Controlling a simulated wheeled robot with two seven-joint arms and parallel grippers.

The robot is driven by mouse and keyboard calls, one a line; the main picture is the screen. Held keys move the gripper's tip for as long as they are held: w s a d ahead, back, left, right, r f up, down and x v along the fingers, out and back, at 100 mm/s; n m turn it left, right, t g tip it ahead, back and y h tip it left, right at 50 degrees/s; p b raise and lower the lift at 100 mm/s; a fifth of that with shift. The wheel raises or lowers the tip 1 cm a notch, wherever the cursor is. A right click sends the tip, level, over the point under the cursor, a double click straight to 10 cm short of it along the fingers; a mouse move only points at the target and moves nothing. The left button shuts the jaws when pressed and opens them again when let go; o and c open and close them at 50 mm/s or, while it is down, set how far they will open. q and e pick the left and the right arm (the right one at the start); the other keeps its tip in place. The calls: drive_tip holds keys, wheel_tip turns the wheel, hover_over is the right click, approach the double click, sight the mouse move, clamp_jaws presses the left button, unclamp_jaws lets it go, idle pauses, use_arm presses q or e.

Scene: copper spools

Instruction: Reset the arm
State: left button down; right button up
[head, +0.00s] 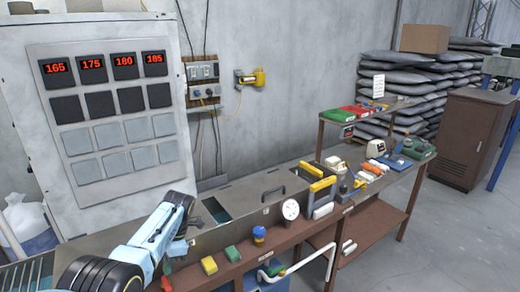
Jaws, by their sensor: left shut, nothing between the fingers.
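My left arm (150,240) comes in from the lower left, light blue and white with dark joints. It rises to a bend in front of the control panel and folds back down. My left gripper (168,265) is small and partly hidden beside the arm, over the near edge of the bench. It looks shut, with nothing held. My right gripper is out of view. No copper spool can be made out.
A cabinet with a panel (108,115) of red number displays stands behind my arm. Grey sacks (400,90) lie behind. Open floor lies at right.

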use_arm(q)
drive_tip(key=s+d+f+m+t, duration=0.3)
drive_tip(key=s+f+m, duration=0.6)
drive_tip(key=s+m, duration=0.4)
drive_tip(key=s+d+r+m+t+h, duration=0.1)
drive_tip(key=s+d+r+m, duration=0.15)
drive_tip(key=s+m, duration=0.35)
drive_tip(key=s+d+r+m+t+h, duration=0.1)
drive_tip(key=s+r+m, duration=0.25)
drive_tip(key=s, duration=0.45)
drive_tip(key=s+d+r+m+t+h, duration=0.1)
drive_tip(key=s+d+r+m, duration=0.15)
drive_tip(key=s+m, duration=0.35)
wheel_tip(320, 180, down, 32)
drive_tip(key=s+g+b, duration=0.1)
drive_tip(key=s+b, duration=0.1)
drive_tip(key=b, duration=0.7)
drive_tip(key=s+a+f+b, duration=0.1)
drive_tip(key=s+f+b, duration=0.3)
drive_tip(key=s+f, duration=0.4)
drive_tip(key=s+a+f+g+b, duration=0.1)
drive_tip(key=s+f+b, duration=0.3)
drive_tip(key=s+f, duration=0.5)
wheel_tip(320, 180, down, 7)
drive_tip(key=shift+a+g, duration=0.3)
drive_tip(key=shift+a, duration=0.25)
